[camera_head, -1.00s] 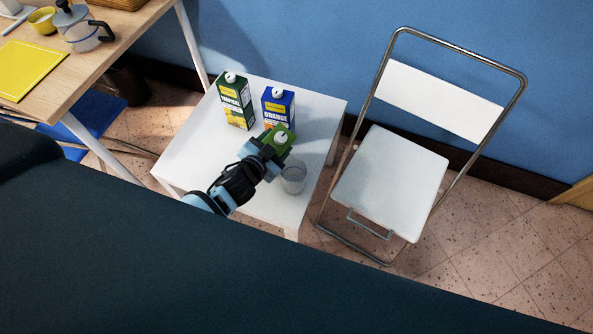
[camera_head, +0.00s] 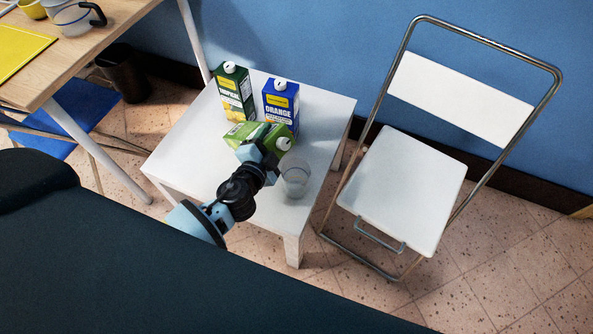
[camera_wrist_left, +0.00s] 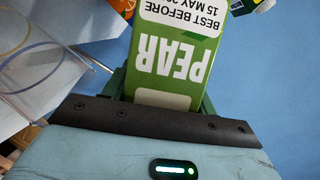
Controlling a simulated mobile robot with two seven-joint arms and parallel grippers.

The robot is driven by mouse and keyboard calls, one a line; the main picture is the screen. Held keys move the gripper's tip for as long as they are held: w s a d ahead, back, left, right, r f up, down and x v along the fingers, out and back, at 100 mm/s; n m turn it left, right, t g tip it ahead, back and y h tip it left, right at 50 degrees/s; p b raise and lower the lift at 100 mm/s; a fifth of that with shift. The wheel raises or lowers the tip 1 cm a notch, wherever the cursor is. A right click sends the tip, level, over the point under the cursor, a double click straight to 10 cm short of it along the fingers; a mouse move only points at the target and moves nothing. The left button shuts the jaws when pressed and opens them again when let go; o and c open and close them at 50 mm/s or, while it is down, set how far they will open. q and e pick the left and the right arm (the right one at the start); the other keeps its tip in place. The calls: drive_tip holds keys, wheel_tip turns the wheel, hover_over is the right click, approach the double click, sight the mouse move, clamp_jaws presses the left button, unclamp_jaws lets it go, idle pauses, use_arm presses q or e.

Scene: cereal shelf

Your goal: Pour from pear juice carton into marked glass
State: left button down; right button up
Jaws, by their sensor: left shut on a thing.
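My left gripper (camera_head: 262,148) is shut on the green pear juice carton (camera_head: 243,131). The carton is tipped far over onto its side in the air, its white cap end pointing right. The carton shows upside down with the word PEAR in the left wrist view (camera_wrist_left: 172,55). A clear glass (camera_head: 296,178) stands upright on the white table, just right of and below the cap end. The glass rim also shows at the left of the left wrist view (camera_wrist_left: 42,62). I cannot see any stream of juice, and the glass's contents are unclear. My right gripper is out of view.
The tropical carton (camera_head: 234,92) and the blue orange carton (camera_head: 281,104) stand on the white table (camera_head: 190,150) behind the held carton. A folding chair (camera_head: 410,190) is to the right. A wooden table (camera_head: 75,60) with a jug is at upper left.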

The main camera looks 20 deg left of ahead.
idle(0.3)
use_arm(q)
drive_tip(key=shift+a+m+b, duration=0.1)
drive_tip(key=shift+m+b, duration=0.25)
drive_tip(key=shift+m, duration=0.05)
idle(0.5)
drive_tip(key=shift+f, duration=0.1)
idle(0.7)
drive_tip(key=shift+a+f+m+t+y+b, duration=0.1)
drive_tip(key=shift+m+t+y+b, duration=0.35)
drive_tip(key=shift+m+b, duration=0.35)
idle(2.0)
idle(0.7)
drive_tip(key=shift+r+m+t+b, duration=0.45)
drive_tip(key=shift+r+m, duration=0.1)
drive_tip(key=shift+m, duration=0.25)
idle(1.7)
